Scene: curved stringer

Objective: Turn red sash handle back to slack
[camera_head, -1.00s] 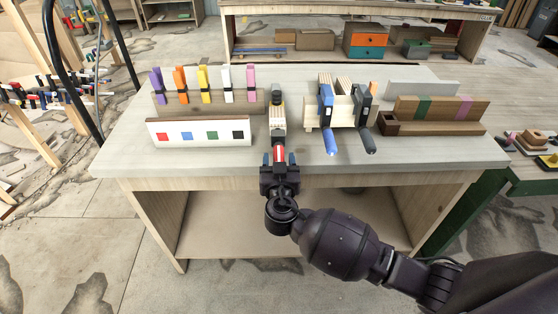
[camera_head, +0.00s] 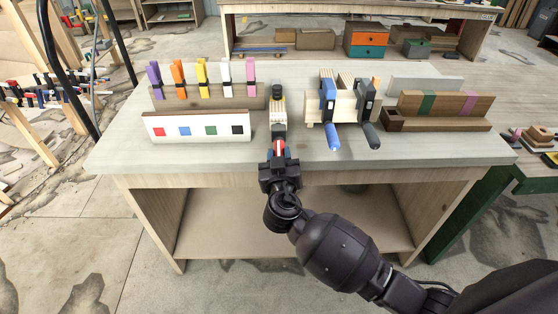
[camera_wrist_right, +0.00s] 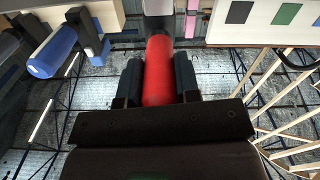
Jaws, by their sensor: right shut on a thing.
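The red sash handle (camera_head: 279,147) points toward me from a clamp (camera_head: 278,112) standing on the bench between the card board and the blue-handled clamp. In the right wrist view the red handle (camera_wrist_right: 159,72) runs between the two fingers. My right gripper (camera_head: 279,157) is shut on the red handle near its front end, at the bench's front edge; it also shows in the right wrist view (camera_wrist_right: 158,82). The fingers lie along both sides of the handle. The handle's front end is hidden by the gripper. My left gripper is not in view.
A white board with coloured squares (camera_head: 200,141) and a rack of coloured spring clamps (camera_head: 208,101) stand to the left. Blue-handled (camera_head: 333,137) and dark-handled (camera_head: 370,135) clamps stand close on the right. The bench front (camera_head: 230,168) is bare.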

